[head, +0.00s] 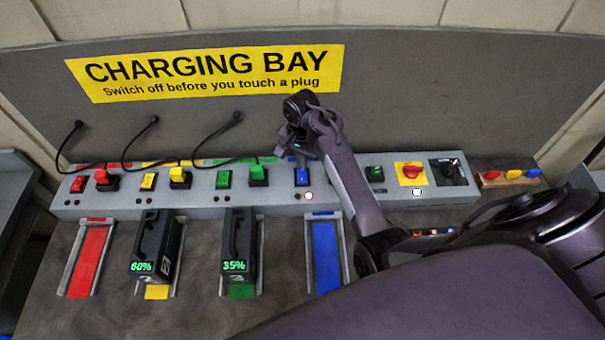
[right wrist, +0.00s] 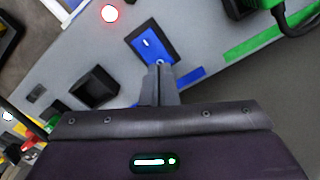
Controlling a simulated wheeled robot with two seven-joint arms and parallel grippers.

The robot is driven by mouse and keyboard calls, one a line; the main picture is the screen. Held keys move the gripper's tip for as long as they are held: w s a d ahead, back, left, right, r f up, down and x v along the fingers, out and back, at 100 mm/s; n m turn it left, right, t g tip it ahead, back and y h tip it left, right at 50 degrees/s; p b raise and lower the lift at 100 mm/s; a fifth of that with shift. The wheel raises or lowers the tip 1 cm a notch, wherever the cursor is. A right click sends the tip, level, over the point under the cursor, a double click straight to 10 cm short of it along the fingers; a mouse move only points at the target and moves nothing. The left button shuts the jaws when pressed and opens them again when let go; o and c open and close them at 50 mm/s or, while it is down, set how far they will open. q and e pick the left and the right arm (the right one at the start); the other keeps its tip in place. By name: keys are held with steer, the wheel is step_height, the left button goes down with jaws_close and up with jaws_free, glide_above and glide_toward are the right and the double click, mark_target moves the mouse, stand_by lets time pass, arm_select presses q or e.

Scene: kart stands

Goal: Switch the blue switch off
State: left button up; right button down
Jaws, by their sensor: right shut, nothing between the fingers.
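The blue switch (head: 302,177) is a rocker on the grey panel (head: 235,205), right of the green plug. In the right wrist view the blue switch (right wrist: 150,42) shows a white mark on its face. A lamp (head: 308,195) beside it glows red-white; it also shows in the right wrist view (right wrist: 109,13). My right gripper (head: 302,153) is shut and empty, just above the switch. In the right wrist view its fingertips (right wrist: 160,68) overlap the near edge of the switch; I cannot tell whether they touch. My left gripper is not in view.
Red (head: 78,184), yellow (head: 148,181) and green (head: 223,179) switches stand left, with plugs and black cables. Batteries sit in the yellow and green slots; the blue slot (head: 326,255) is empty. A red knob (head: 409,170) stands right. My right arm covers the lower right.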

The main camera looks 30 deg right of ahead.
steer(key=shift+f+b, duration=0.4)
steer(key=shift+f, duration=0.55)
stand_by(0.7)
step_height(320, 180, up, 2)
steer(key=shift+r+p, duration=0.25)
steer(key=shift+p, duration=0.75)
steer(key=shift+r, duration=2.3)
steer(key=shift+f, duration=0.1)
